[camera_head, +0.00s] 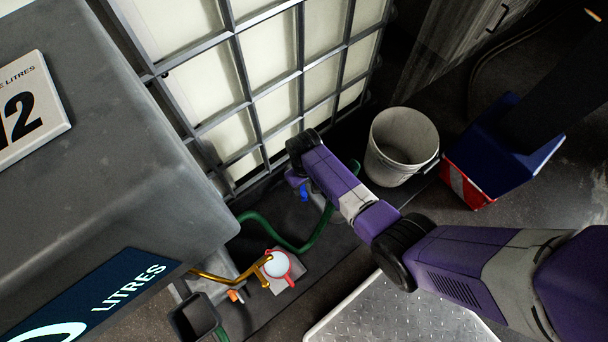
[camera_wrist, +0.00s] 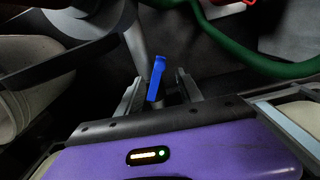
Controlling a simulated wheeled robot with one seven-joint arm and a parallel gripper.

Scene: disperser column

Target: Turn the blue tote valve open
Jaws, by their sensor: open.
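The blue tote valve handle (camera_wrist: 157,77) shows in the wrist view as a short blue lever, slightly tilted. My gripper (camera_wrist: 158,92) is open, with one finger on each side of the handle. I cannot tell whether either finger touches it. In the head view a small blue part, the valve handle (camera_head: 303,193), shows just below the end of my purple arm at the foot of the caged tote (camera_head: 275,85). My gripper is mostly hidden there behind my arm.
A green hose (camera_head: 310,236) curves past the valve. A grey bucket (camera_head: 400,146) stands to the right, with a blue and red step (camera_head: 490,160) beyond it. A brass tap (camera_head: 227,281) and a red-handled jug (camera_head: 277,267) are at lower left. A metal plate (camera_head: 395,310) lies in front.

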